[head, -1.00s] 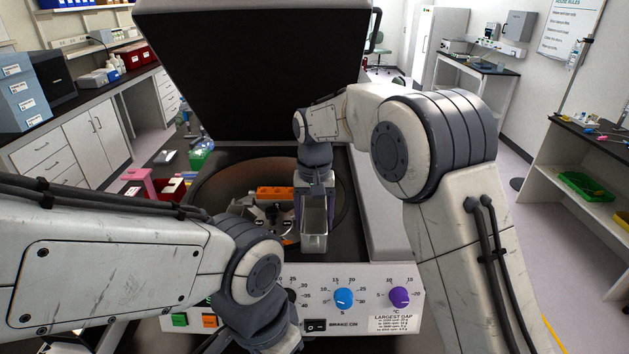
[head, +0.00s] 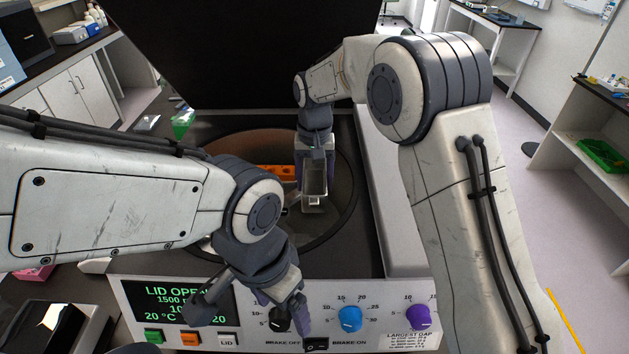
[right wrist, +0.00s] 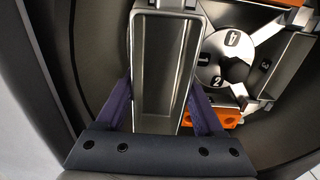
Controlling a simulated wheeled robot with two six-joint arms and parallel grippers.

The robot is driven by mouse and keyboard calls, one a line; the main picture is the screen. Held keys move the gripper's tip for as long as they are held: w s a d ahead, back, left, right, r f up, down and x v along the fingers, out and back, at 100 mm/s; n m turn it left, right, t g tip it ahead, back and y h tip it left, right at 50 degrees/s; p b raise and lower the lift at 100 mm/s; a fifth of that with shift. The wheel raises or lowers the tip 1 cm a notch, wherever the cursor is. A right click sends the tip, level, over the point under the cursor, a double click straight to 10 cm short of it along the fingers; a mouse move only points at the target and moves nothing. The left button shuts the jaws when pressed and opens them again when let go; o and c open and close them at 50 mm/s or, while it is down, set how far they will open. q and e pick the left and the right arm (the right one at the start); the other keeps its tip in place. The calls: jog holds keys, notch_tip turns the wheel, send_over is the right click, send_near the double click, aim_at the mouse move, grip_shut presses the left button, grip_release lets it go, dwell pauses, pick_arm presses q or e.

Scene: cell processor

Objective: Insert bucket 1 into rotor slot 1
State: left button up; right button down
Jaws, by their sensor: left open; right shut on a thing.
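My right gripper (head: 316,150) is shut on a grey metal bucket (head: 314,178), which hangs upright at the centrifuge chamber, right of the middle. In the right wrist view the bucket (right wrist: 165,60) sits between the purple fingers (right wrist: 160,108), its inside looking empty. The rotor hub (right wrist: 222,62) lies just right of the bucket, with number labels including 2 and 4. Whether the bucket touches the rotor slot, I cannot tell. My left gripper (head: 280,308) is open and empty in front of the control panel.
An orange rotor part (head: 274,171) shows in the chamber; orange also shows beside the hub in the right wrist view (right wrist: 226,118). The chamber wall (head: 335,225) surrounds the bucket closely. The black lid (head: 240,50) stands open behind. The control panel (head: 380,318) is in front.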

aim_at(315, 189)
jog(key=shift+w+f, duration=0.15)
jog(key=shift+f, duration=0.35)
jog(key=shift+r, duration=0.1)
jog(key=shift+s+f, duration=0.25)
jog(key=shift+f, duration=0.25)
jog(key=shift+f+b, duration=1.05)
jog(key=shift+f, duration=0.6)
jog(key=shift+f, duration=0.15)
jog(key=shift+f+b, duration=0.3)
jog(key=shift+f, duration=0.2)
jog(key=shift+f+b, duration=1.35)
jog(key=shift+f, duration=1.05)
